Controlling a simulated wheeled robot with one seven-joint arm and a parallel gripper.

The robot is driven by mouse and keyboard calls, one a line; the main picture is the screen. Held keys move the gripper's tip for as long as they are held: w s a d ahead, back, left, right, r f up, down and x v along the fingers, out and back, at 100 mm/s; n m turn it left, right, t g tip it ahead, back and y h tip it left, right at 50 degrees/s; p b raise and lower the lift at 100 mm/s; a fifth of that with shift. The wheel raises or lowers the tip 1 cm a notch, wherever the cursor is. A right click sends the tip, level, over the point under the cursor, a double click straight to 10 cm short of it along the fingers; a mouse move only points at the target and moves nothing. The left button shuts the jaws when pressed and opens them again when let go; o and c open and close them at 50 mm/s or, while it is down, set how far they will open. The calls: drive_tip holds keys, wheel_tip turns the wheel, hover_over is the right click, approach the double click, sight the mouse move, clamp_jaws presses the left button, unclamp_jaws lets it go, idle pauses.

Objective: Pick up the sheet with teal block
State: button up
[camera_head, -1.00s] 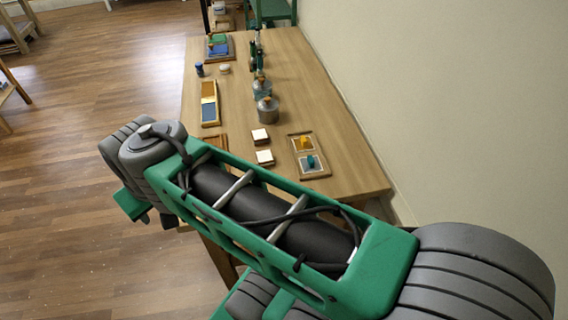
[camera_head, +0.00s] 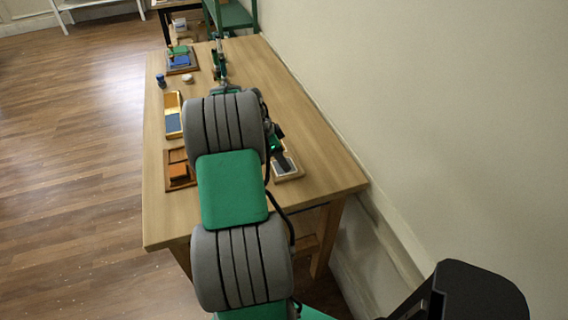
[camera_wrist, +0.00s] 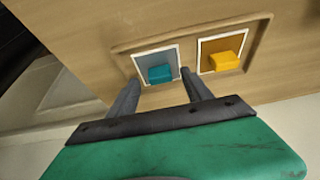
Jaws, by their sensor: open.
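The sheet with teal block (camera_wrist: 147,62) is a grey-blue square with a white border in the wrist view. The teal block (camera_wrist: 161,74) sits on it. It lies in a shallow wooden tray (camera_wrist: 192,30), left of a brown sheet (camera_wrist: 207,46) with a yellow block (camera_wrist: 224,62). My gripper (camera_wrist: 159,78) is open and empty, its fingers at either side of the teal block's near edge in the picture. I cannot tell the height left between them. In the head view my arm hides much of the tray (camera_head: 291,176).
A wooden tray with an orange block (camera_head: 179,170) lies left of my arm. A yellow-and-blue tray (camera_head: 173,122), a blue jar (camera_head: 161,80) and a tray with green and blue pieces (camera_head: 181,61) stand farther back. The wall (camera_head: 420,120) runs along the table's right side.

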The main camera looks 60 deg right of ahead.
drive_tip(key=shift+s+d+f, duration=0.15)
drive_tip(key=shift+d+f, duration=0.05)
drive_tip(key=shift+f, duration=0.5)
clamp_jaws()
